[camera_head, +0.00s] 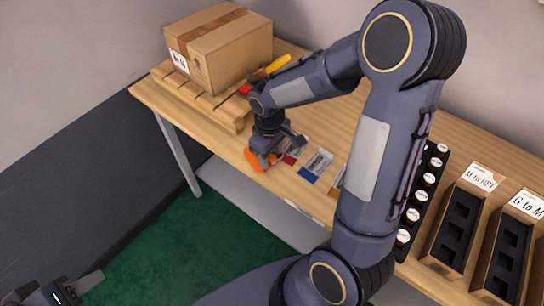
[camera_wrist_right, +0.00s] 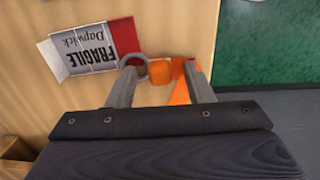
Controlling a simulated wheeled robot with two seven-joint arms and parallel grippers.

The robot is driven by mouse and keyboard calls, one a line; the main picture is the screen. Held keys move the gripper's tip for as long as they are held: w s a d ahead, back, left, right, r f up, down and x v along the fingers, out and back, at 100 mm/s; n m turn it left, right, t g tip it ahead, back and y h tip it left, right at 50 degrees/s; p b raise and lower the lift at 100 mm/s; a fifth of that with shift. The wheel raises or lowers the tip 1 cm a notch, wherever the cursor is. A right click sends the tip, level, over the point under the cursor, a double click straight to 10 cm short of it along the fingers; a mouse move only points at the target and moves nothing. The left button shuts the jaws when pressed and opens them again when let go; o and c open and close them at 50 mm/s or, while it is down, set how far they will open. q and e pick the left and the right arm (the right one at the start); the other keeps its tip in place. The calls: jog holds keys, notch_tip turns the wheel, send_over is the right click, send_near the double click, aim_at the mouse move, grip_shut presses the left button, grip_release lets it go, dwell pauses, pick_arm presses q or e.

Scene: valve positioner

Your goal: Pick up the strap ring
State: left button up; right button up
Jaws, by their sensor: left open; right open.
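An orange piece, seemingly the strap ring (camera_head: 254,159), lies at the table's front edge. In the right wrist view, its orange part (camera_wrist_right: 161,71) shows between the fingertips, with more orange by the right finger. A grey curved, ring-like shape beside the left fingertip may belong to it; I cannot tell. My right gripper (camera_head: 268,152) is open, pointing down over it. In the wrist view, the right gripper's (camera_wrist_right: 160,75) two fingers stand on either side of the orange part, and no grip shows. My left gripper (camera_head: 85,287) is open at the lower left, away from the table.
A FRAGILE-labelled packet (camera_wrist_right: 90,45) lies beside the fingers. More packets (camera_head: 315,165) lie to the right. A cardboard box (camera_head: 220,45) stands on a wooden pallet (camera_head: 200,98) at the back left. Labelled trays (camera_head: 455,225) stand at the right. Green floor (camera_head: 190,250) lies before the table.

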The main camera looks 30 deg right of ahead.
jog(key=shift+f, duration=0.1)
jog(key=shift+c, duration=0.2)
jog(key=c, duration=1)
